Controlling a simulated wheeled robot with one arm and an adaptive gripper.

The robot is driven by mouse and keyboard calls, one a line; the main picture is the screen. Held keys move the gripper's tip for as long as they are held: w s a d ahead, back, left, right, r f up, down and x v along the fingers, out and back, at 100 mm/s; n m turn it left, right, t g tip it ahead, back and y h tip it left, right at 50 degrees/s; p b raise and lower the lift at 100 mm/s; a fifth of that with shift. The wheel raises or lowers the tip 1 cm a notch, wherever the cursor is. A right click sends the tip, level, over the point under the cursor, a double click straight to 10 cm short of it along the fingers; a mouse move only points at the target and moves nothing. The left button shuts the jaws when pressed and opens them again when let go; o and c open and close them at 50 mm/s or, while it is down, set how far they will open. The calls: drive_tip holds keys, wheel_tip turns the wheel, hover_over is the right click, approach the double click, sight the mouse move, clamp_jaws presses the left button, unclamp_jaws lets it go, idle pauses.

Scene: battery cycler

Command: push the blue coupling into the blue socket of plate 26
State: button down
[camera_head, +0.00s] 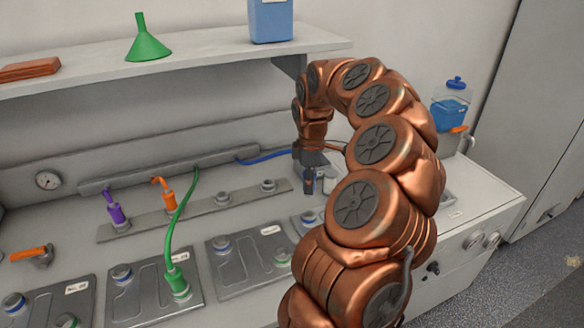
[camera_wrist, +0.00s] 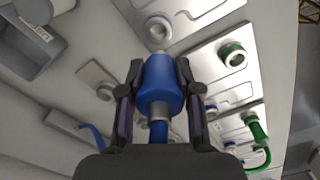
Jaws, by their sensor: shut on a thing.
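My gripper (camera_wrist: 158,90) is shut on the blue coupling (camera_wrist: 160,78), its fingers on both sides of it. In the head view my gripper (camera_head: 311,181) hangs pointing down, with the coupling mostly hidden. A blue-ringed socket (camera_head: 308,217) sits below it on the rightmost plate (camera_head: 297,224), largely covered by my arm. In the wrist view a blue-ringed socket (camera_wrist: 158,27) lies just beyond the coupling's tip, on the top plate (camera_wrist: 200,12). The coupling appears above and apart from it. I cannot read the plate's number.
A neighbouring plate (camera_head: 240,280) has blue and green sockets. A green coupling (camera_head: 177,283) stands on the plate left of it. Purple (camera_head: 116,212) and orange (camera_head: 168,198) couplings stand on the rear rail (camera_head: 142,226). The blue hose (camera_head: 265,158) runs behind my gripper. A shelf (camera_head: 200,60) hangs above.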

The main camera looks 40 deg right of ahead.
drive_tip(key=shift+w+d, duration=0.1)
drive_tip(key=shift+d, duration=0.1)
drive_tip(key=shift+a+f+b, duration=0.1)
drive_tip(key=shift+f+b, duration=1)
drive_tip(key=shift+f, duration=2.15)
drive_tip(key=shift+r, duration=0.15)
drive_tip(key=shift+f+b, duration=1.7)
drive_tip(key=shift+f, duration=0.1)
drive_tip(key=c, duration=0.7)
unclamp_jaws()
drive_tip(key=shift+d+r, duration=0.1)
drive_tip(key=shift+d, duration=0.1)
